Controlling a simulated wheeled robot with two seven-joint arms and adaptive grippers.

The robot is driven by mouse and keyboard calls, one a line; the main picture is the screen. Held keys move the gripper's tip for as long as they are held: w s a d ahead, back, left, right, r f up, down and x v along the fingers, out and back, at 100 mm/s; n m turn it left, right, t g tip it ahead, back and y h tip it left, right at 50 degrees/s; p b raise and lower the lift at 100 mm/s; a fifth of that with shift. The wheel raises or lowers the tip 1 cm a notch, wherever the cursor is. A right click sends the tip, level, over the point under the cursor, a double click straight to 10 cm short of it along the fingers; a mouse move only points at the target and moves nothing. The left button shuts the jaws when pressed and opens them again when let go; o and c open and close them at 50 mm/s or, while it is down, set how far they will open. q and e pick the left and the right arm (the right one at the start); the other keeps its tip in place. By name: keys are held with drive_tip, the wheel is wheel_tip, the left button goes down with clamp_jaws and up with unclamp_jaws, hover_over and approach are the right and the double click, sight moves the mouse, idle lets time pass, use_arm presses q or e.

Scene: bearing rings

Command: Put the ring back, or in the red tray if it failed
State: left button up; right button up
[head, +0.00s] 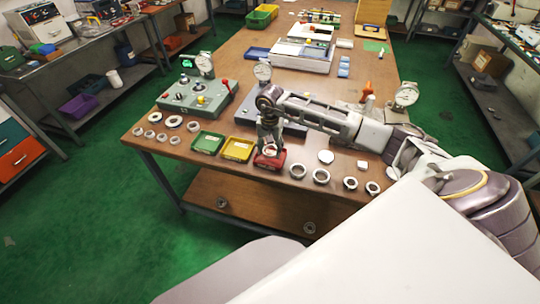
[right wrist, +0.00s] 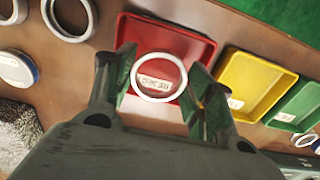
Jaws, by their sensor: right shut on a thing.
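My right gripper (head: 270,150) is shut on a pale metal bearing ring (right wrist: 137,75), which sits between its two fingertips in the right wrist view. The gripper points down over the red tray (head: 259,163). In the right wrist view the red tray (right wrist: 196,48) lies beneath the ring, and its white label shows through the ring's hole. The ring appears to be above the tray floor; the exact height cannot be told. My left gripper is in neither view.
A yellow tray (head: 237,149) and a green tray (head: 207,143) stand left of the red tray. Several loose rings lie at the table's left corner, and several more, such as one ring (head: 321,176), lie right of the red tray. A green gauge fixture (head: 190,104) stands behind.

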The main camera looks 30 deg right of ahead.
sight(270, 150)
drive_tip(key=shift+f+b, duration=0.6)
drive_tip(key=shift+f, duration=1.15)
drive_tip(key=o, duration=0.6)
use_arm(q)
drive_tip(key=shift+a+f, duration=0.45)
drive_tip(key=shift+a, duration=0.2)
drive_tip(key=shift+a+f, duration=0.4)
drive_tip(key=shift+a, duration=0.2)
use_arm(e)
drive_tip(key=shift+o, duration=1)
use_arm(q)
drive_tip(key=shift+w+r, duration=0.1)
